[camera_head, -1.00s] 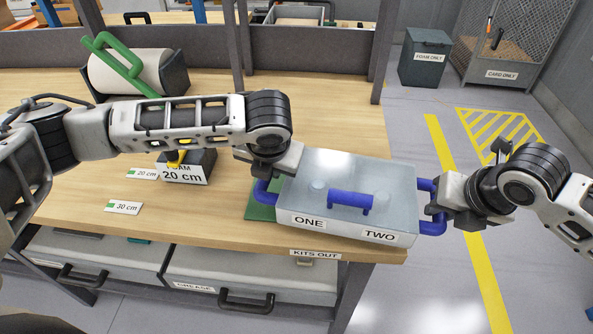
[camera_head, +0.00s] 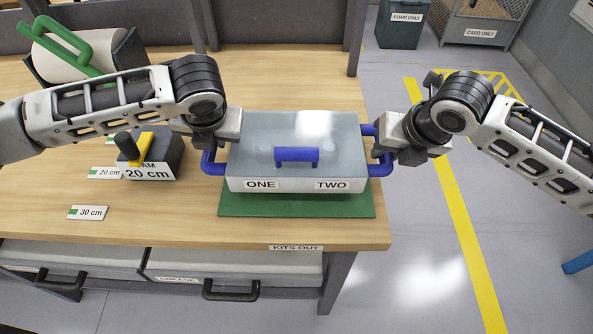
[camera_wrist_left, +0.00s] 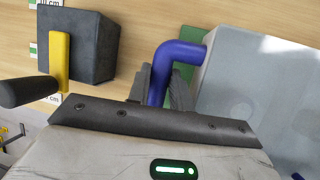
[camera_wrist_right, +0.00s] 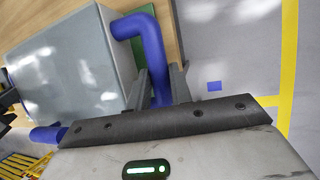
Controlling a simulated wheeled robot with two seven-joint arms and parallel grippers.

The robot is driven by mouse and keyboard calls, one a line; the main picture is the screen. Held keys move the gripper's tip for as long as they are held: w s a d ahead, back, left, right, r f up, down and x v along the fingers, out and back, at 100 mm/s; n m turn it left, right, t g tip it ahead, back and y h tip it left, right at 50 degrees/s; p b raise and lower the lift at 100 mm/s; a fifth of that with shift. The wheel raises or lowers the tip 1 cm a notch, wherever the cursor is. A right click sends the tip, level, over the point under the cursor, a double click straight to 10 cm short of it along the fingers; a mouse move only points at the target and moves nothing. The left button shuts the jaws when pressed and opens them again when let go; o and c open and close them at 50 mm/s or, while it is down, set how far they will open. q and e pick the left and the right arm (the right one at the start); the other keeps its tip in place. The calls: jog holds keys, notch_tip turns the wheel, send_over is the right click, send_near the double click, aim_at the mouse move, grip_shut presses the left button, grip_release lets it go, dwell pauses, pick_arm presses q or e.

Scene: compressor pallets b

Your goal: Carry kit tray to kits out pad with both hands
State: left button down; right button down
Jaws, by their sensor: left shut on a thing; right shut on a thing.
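The kit tray (camera_head: 246,170) is a grey lidded box with blue side handles, a blue lid handle and labels ONE and TWO. It is over the green kits out pad (camera_head: 300,206), whose front strip shows below it; I cannot tell whether it touches the pad. My left gripper (camera_head: 214,150) is shut on the left blue handle, which also shows in the left wrist view (camera_wrist_left: 172,62). My right gripper (camera_head: 382,152) is shut on the right blue handle, seen in the right wrist view (camera_wrist_right: 150,55). The tray looks about level.
Length tags (camera_head: 88,212) lie on the table, and a roll holder (camera_head: 80,55) stands behind. The table's right edge is close to the tray. Drawers (camera_head: 232,268) are below; floor lies right.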

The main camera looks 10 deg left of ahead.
pick_arm(q)
jog(key=shift+f, duration=0.1)
pick_arm(e)
jog(key=shift+f, duration=0.1)
